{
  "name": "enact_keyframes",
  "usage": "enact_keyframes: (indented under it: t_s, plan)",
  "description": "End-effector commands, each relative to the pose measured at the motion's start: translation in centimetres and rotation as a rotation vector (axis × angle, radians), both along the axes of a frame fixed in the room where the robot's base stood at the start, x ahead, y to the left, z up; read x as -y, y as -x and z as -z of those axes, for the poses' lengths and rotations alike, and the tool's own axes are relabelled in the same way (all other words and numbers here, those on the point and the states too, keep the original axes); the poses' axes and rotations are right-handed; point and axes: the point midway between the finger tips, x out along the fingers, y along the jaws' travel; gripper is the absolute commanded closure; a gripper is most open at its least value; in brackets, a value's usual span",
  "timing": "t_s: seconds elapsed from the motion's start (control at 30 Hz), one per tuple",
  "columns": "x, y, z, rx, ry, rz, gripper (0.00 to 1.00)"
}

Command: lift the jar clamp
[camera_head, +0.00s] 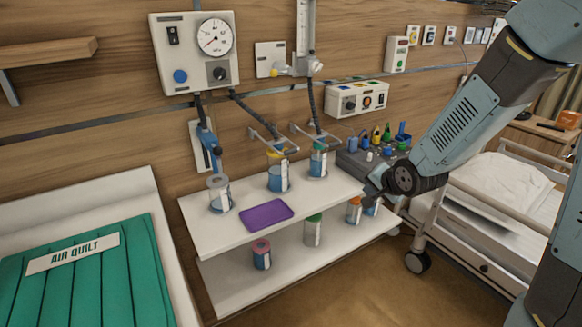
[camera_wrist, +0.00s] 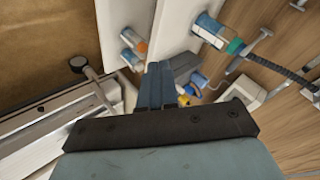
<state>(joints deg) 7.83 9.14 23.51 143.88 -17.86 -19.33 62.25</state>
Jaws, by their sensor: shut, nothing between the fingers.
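Two grey metal brackets, which look like jar clamps, reach out from the wall over the jars: a left clamp (camera_head: 273,138) and a right clamp (camera_head: 312,133). Below them on the upper shelf stand a yellow-topped jar (camera_head: 277,173) and a green-topped jar (camera_head: 318,162). I cannot tell which clamp is meant or whether either touches its jar. My gripper (camera_head: 372,187) is right of the jars, by the shelf's right end, partly hidden by my arm. In the wrist view its fingers (camera_wrist: 161,84) are together and empty, apart from the green-topped jar (camera_wrist: 220,36) and a clamp (camera_wrist: 247,52).
A purple tray (camera_head: 266,215) and a grey-lidded jar (camera_head: 219,194) share the white upper shelf (camera_head: 205,237). Several bottles stand on the lower shelf. A grey box with coloured items (camera_head: 372,160) stands behind my gripper. A bed (camera_head: 485,195) is at right.

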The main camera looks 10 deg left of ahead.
Motion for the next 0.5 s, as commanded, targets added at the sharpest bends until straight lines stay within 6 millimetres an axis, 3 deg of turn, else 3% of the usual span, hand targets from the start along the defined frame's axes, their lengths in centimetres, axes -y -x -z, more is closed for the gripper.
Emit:
enact_keyframes:
  t_s: [0.2, 0.5]
  plan:
    - [-3.3, -0.4, 2.9, -0.035, -0.192, 0.013, 1.0]
    - [-7.8, 0.0, 5.8, -0.108, -0.49, 0.043, 1.0]
